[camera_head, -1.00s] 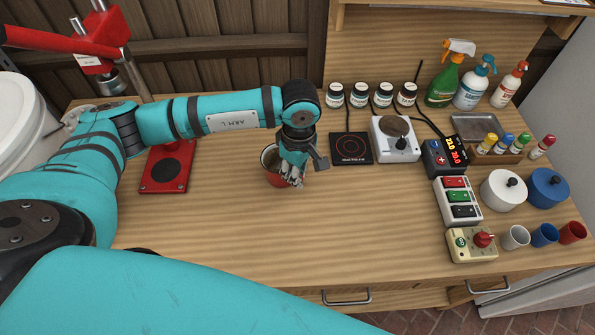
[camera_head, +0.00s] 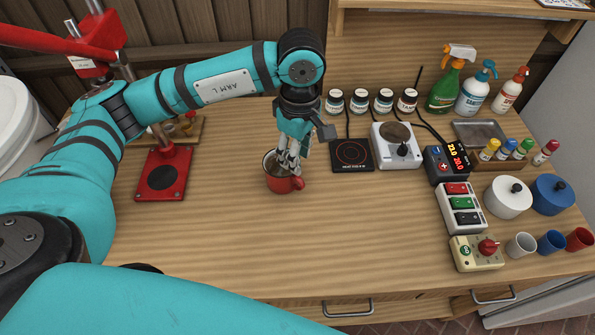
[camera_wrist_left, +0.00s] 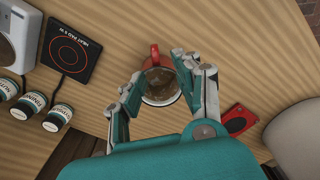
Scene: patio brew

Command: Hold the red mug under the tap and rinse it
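The red mug (camera_head: 284,185) stands upright on the wooden table, its handle toward the right front in the head view. Its inside looks brown; I cannot tell whether that is liquid. The mug also shows in the left wrist view (camera_wrist_left: 147,61), between the spread fingers. My left gripper (camera_head: 288,160) is open just above the mug's rim, pointing down. In the left wrist view my left gripper (camera_wrist_left: 158,75) has a finger on either side of the mug and does not appear closed on it. No tap is visible. My right gripper is not in view.
A black heat pad (camera_head: 352,155) and a white scale-like device (camera_head: 396,147) stand right of the mug. A red stand (camera_head: 163,176) is at left. Jars, bottles, pots, and cups (camera_head: 520,245) fill the right side. The front middle table is clear.

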